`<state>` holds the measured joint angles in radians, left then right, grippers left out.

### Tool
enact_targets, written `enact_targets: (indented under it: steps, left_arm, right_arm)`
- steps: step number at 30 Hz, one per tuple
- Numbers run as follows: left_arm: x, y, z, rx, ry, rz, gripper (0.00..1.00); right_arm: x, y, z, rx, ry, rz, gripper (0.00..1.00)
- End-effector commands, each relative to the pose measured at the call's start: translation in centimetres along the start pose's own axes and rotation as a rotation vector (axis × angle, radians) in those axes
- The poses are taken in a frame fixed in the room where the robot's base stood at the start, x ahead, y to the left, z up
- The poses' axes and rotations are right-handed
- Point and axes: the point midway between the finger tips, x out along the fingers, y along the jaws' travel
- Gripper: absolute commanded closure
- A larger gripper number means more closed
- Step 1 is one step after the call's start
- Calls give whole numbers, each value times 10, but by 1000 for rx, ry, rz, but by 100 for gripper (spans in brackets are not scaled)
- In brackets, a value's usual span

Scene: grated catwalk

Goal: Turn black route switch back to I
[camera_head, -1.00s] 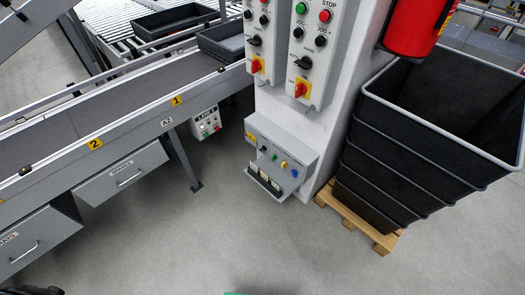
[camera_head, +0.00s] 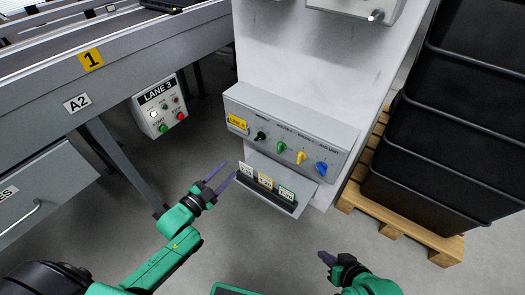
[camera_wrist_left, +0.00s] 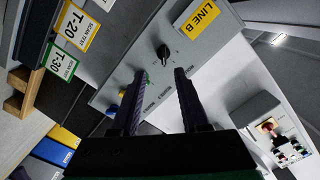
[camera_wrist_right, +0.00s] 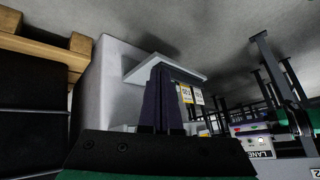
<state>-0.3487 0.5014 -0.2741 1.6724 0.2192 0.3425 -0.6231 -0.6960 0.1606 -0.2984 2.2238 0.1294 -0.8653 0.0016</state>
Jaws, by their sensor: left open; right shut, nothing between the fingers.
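The black route switch (camera_head: 261,136) is the leftmost knob on the grey sloped LINE B panel (camera_head: 333,143) on the white column. In the left wrist view the black knob (camera_wrist_left: 163,52) shows beyond and between the fingertips, apart from them. Its exact setting is too small to read. My left gripper (camera_head: 221,178) is open and empty, below and left of the panel; it also shows in the left wrist view (camera_wrist_left: 160,85). My right gripper (camera_head: 328,259) is shut and empty, low in front of the panel; its fingers fill the middle of the right wrist view (camera_wrist_right: 160,98).
Green (camera_head: 282,147), yellow (camera_head: 301,157) and blue (camera_head: 321,168) knobs sit right of the black one. A ledge with tag cards (camera_head: 265,181) juts out below. A LANE 3 box (camera_head: 160,107) hangs at left. Black crates (camera_head: 430,150) on a pallet (camera_head: 400,237) stand at right.

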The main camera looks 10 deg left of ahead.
Motion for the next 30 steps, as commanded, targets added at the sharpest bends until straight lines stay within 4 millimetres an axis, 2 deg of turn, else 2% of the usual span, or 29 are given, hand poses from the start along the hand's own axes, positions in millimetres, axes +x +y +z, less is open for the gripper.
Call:
enact_targets:
  steps: [1,4,7,16,21,25,30]
  left_arm:
    - [2,5,1,12,25,-8,55]
    - [8,-1,-8,20,42,-18,55]
    - [22,-2,-9,18,43,-19,55]
    - [96,-2,-10,18,40,-18,55]
    - [134,-2,-11,17,39,-17,55]
    - [147,-3,-12,17,37,-15,55]
    - [148,-4,-13,17,35,-14,55]
  right_arm:
    - [5,0,2,-1,11,-7,100]
    - [2,-5,-3,0,31,-18,100]
    - [9,-11,-4,4,80,-37,100]
    - [37,-43,2,56,365,-133,100]
    - [48,-44,8,74,432,-144,100]
    - [51,-43,9,78,442,-144,100]
    - [50,-43,9,79,444,-145,100]
